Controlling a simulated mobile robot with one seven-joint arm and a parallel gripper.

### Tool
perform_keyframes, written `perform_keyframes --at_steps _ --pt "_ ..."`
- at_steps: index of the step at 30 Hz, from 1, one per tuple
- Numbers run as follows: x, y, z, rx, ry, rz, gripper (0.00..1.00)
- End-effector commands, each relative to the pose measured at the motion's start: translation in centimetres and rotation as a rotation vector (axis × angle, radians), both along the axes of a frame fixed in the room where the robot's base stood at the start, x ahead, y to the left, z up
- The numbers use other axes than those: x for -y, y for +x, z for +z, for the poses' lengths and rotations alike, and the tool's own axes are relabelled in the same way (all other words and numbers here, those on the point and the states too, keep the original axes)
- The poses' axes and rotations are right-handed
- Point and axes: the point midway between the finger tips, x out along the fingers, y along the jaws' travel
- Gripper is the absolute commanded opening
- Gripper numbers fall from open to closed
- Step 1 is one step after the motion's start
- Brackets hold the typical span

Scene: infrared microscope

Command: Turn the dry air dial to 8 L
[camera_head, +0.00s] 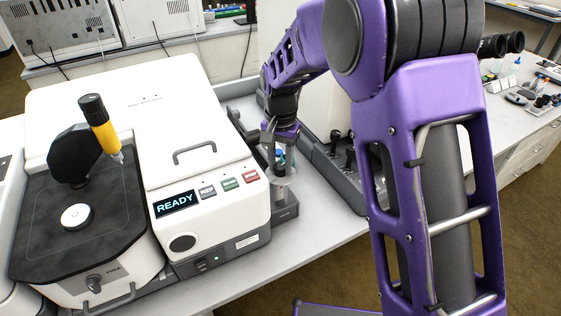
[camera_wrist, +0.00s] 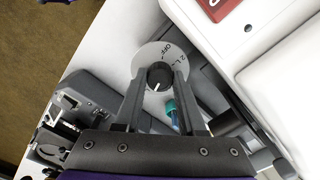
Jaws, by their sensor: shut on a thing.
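The dry air dial is a black round knob (camera_wrist: 160,73) on a pale disc (camera_wrist: 147,57) in the wrist view. The printed marks "OFF" and "2 L" show at the disc's upper right; other marks are not readable. A short white line on the knob's face points downward in the picture. My gripper (camera_wrist: 159,80) is shut on the knob, with one finger on its left and one on its right. In the head view my gripper (camera_head: 281,147) reaches down over the pale disc (camera_head: 285,178), beside the white instrument; the knob is mostly hidden there.
The white instrument (camera_head: 190,130) stands to the left, its display (camera_head: 174,204) reading "READY". A teal fitting (camera_wrist: 171,107) lies just below the dial in the wrist view. A dark grey base unit (camera_head: 330,178) stands to the right. Bare table shows in front.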

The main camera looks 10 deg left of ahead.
Motion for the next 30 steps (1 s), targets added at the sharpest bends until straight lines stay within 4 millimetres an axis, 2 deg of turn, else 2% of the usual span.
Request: perform_keyframes --at_steps 17,18,22,23,30 --pt "-0.04 0.06 0.09 0.002 0.001 -0.037 0.00" --pt "-0.05 0.06 0.09 0.002 0.001 -0.037 0.41" --pt "-0.03 0.05 0.07 0.001 0.002 -0.036 0.64" --pt "-0.03 0.04 0.06 0.001 0.001 -0.036 0.69" --pt "-0.01 0.02 0.03 0.001 0.001 -0.036 0.69"
